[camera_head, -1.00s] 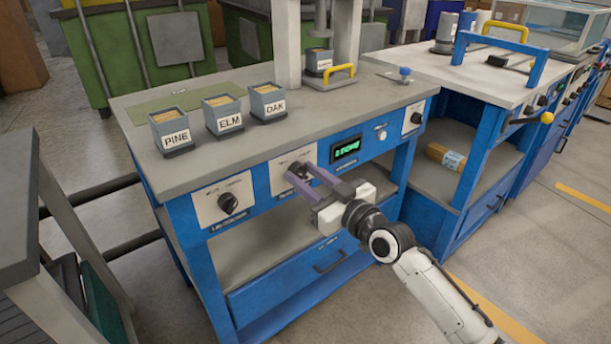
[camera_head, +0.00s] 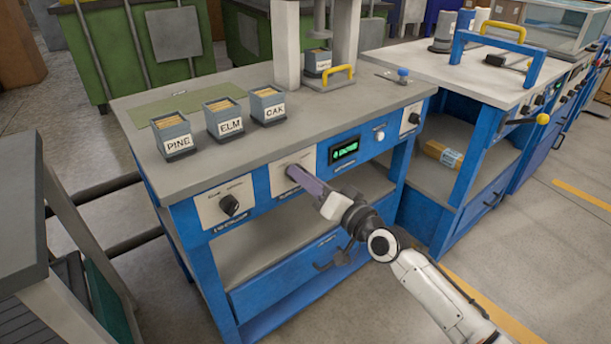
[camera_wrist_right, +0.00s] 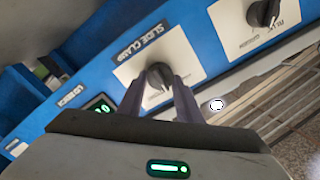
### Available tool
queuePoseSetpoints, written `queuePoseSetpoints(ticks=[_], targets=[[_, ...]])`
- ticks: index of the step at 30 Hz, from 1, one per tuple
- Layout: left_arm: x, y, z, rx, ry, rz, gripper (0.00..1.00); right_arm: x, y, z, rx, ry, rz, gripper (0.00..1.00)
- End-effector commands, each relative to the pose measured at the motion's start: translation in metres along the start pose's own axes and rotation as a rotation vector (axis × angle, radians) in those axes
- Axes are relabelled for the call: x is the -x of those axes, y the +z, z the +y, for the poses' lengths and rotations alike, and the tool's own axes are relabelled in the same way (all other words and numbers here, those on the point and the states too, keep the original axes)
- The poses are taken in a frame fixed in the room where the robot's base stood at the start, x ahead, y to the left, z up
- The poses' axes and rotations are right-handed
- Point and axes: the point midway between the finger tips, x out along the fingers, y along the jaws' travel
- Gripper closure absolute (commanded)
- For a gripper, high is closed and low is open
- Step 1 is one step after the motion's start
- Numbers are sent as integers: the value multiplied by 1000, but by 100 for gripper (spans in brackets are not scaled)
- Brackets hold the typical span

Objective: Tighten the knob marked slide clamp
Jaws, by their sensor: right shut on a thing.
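The slide clamp knob (camera_wrist_right: 160,76) is a dark round knob on a white plate, under a label reading SLIDE CLAMP in the right wrist view. My right gripper (camera_wrist_right: 158,88) is shut on this knob, with one purple finger on each side of it. In the head view my right gripper (camera_head: 294,172) reaches the white plate (camera_head: 277,182) on the blue bench front, and its fingers hide the knob. My left gripper is not in view.
Another dark knob (camera_head: 229,204) sits on a plate to the left. A green-lit display (camera_head: 344,151) is to the right of my gripper. Bins marked PINE (camera_head: 174,135), ELM (camera_head: 224,118) and OAK (camera_head: 267,105) stand on the bench top. A drawer (camera_head: 290,283) is below.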

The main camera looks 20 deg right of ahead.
Motion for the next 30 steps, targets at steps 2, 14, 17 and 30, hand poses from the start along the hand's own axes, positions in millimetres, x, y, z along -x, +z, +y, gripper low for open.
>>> queuePoseSetpoints(ticks=[2,14,17,30], targets=[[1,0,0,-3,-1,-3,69,0,0,1,-75,2,-1,90],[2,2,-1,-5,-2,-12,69,0,1,2,-442,1,0,90],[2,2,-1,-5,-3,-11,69,0,1,2,-519,1,-1,90],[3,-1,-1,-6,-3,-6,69,0,2,3,-720,1,-1,90]])
